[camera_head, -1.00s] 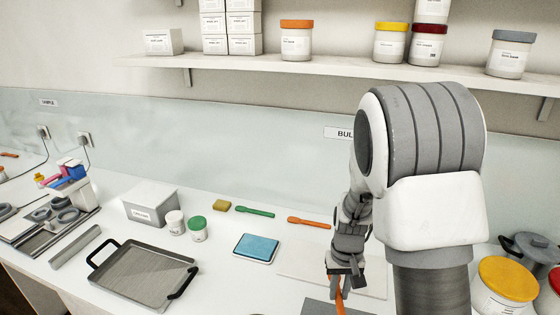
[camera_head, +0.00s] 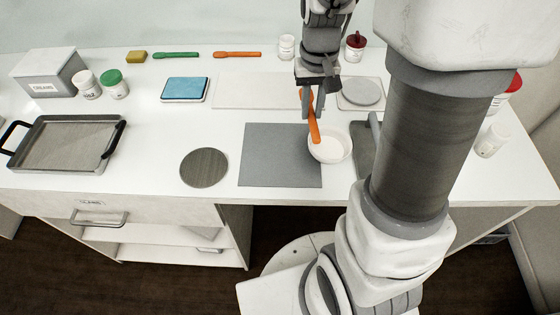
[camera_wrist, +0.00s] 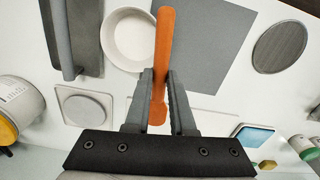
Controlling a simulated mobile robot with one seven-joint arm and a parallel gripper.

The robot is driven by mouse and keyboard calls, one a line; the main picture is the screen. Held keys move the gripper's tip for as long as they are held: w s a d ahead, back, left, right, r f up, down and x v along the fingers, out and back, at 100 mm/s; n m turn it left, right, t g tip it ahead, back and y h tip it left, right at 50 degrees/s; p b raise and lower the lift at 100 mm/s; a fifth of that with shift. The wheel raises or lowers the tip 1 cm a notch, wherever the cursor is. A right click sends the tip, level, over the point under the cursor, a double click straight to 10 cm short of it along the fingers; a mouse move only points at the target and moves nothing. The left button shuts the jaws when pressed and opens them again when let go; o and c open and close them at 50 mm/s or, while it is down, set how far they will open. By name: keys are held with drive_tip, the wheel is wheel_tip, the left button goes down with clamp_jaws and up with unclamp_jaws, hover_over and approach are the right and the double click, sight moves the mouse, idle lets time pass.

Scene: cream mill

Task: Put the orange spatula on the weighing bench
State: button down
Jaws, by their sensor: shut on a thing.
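My gripper (camera_head: 313,103) is shut on an orange spatula (camera_head: 314,130) and holds it by one end, pointing down toward the front. In the head view the spatula's lower end overlaps the rim of a white bowl (camera_head: 330,149); I cannot tell if they touch. In the wrist view the spatula (camera_wrist: 165,35) runs between both fingers, with the bowl (camera_wrist: 127,40) beside it. A second orange spatula (camera_head: 237,54) lies flat at the back of the white bench (camera_head: 225,125). I see no sign naming this bench as the weighing bench.
A grey mat (camera_head: 280,155) and a dark round disc (camera_head: 204,167) lie left of the bowl. A blue pad (camera_head: 185,89), a metal tray (camera_head: 67,143) and a green spatula (camera_head: 176,55) are further left. A square plate with a round pan (camera_head: 361,91) stands right of my gripper.

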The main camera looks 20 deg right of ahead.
drive_tip(key=s+d+m+b, duration=0.1)
drive_tip(key=s+d+b, duration=0.25)
drive_tip(key=s, duration=0.25)
drive_tip(key=b, duration=0.1)
hover_over(281, 155)
wheel_tip(281, 155, down, 7)
drive_tip(key=shift+r, duration=0.1)
drive_tip(key=shift+f+b, duration=0.55)
drive_tip(key=shift+f, duration=1.5)
drive_tip(key=shift+f, duration=0.1)
drive_tip(key=shift+f, duration=0.15)
drive_tip(key=c, duration=0.8)
unclamp_jaws()
drive_tip(key=shift+o, duration=0.2)
